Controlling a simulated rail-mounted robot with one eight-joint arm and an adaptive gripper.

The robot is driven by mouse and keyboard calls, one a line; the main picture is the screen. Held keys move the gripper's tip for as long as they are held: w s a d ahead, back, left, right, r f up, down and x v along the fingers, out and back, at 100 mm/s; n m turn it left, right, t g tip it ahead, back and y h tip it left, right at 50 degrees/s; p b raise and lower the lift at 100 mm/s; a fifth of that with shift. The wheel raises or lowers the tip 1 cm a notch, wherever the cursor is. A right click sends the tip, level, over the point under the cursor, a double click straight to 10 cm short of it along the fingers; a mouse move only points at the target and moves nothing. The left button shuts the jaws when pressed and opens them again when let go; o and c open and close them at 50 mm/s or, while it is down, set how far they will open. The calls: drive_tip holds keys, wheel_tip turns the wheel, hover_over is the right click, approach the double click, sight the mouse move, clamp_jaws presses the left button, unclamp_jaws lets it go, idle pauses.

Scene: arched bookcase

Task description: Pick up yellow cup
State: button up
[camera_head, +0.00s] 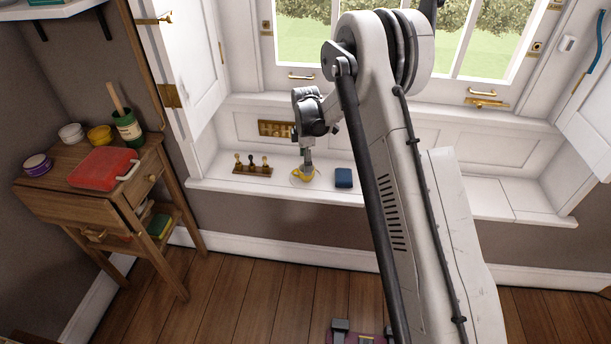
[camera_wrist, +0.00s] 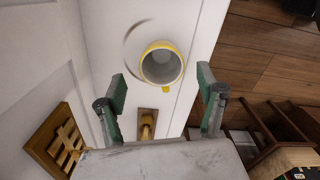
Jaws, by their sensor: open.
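The yellow cup (camera_head: 301,178) stands on the white window ledge, partly hidden by my gripper. In the wrist view the cup (camera_wrist: 162,65) has a yellow rim and a pale inside, seen from above, with a small yellow handle pointing towards my gripper. My gripper (camera_wrist: 161,77) is open and empty, its two green-padded fingers spread wider than the cup. The cup lies ahead of the fingertips, in line with the gap between them. In the head view my gripper (camera_head: 307,164) points down over the cup.
A wooden stand with several pegs (camera_head: 252,169) is left of the cup; a dark blue object (camera_head: 343,178) is to its right. A brass grille (camera_head: 275,129) is on the panel behind. A side table at left holds a red case (camera_head: 103,168) and a yellow bowl (camera_head: 99,135).

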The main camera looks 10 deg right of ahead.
wheel_tip(320, 180, down, 5)
drive_tip(key=shift+s+r+b, duration=0.1)
drive_tip(key=shift+b, duration=0.8)
drive_tip(key=c, duration=1.4)
